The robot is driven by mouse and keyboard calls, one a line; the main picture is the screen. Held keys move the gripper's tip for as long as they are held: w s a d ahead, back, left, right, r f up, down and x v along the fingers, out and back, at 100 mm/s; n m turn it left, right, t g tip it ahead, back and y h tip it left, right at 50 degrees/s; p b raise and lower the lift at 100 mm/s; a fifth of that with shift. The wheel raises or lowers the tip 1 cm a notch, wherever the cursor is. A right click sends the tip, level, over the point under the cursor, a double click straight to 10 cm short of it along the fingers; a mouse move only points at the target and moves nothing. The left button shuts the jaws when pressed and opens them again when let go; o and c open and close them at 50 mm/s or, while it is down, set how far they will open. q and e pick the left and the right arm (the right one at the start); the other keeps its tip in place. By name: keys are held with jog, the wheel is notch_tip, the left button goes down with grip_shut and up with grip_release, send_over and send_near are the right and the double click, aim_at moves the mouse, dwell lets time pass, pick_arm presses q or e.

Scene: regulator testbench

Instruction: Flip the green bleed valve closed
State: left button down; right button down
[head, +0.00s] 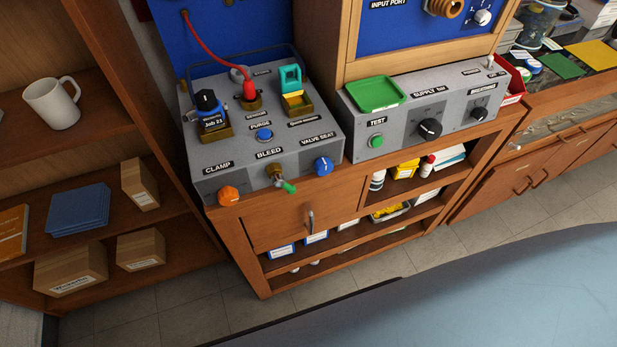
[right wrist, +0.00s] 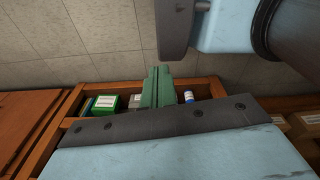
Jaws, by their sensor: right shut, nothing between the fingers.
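The bleed valve (head: 275,173) sits on the front face of the grey test box, under the BLEED label. Its small green handle (head: 289,187) points down and to the right from the metal body. In the right wrist view my right gripper (right wrist: 158,75) shows as two green fingers shut together with nothing between them. Wooden shelving with small boxes lies beyond the fingers there. The valve does not show in that view. Neither gripper shows in the head view, so its distance from the valve cannot be told.
The orange CLAMP knob (head: 229,195) and blue VALVE SEAT knob (head: 323,165) flank the valve. A drawer handle (head: 310,219) sticks out below. A grey supply box (head: 425,108) stands to the right. A shelf with cartons (head: 72,263) is at left. Floor tiles lie in front.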

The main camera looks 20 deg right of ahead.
jog(key=w+d+r+m+t+b, duration=0.15)
jog(key=w+d+r, duration=0.3)
jog(key=w, duration=0.45)
jog(key=w+d+r+m+t+y, duration=0.1)
jog(key=w+d+r+m+t, duration=0.15)
jog(key=w+r, duration=0.55)
jog(key=w+d+r+m+t, duration=0.1)
jog(key=w+d+r+t, duration=0.2)
jog(key=w, duration=0.8)
jog(key=w+a+r+y, duration=0.2)
jog(key=r, duration=0.5)
jog(key=w+a+r+t+y+b, duration=0.1)
jog(key=w+a+r+y, duration=0.1)
jog(key=r, duration=0.5)
jog(key=w+a+r+m+y, duration=0.1)
jog(key=w+a+r+y, duration=0.1)
jog(key=r, duration=0.5)
jog(key=shift+w+a+b, duration=0.35)
jog(key=shift+w+a, duration=0.4)
jog(key=shift+a, duration=0.25)
jog(key=s+a+r+g+y, duration=0.1)
jog(key=s+a+r+y, duration=0.3)
jog(key=a+r, duration=0.3)
notch_tip(320, 180, up, 3)
jog(key=shift+s+a+g+b, duration=0.3)
jog(key=shift+s+a+g, duration=0.05)
jog(key=shift+s+g, duration=0.1)
jog(key=shift+w+a, duration=0.1)
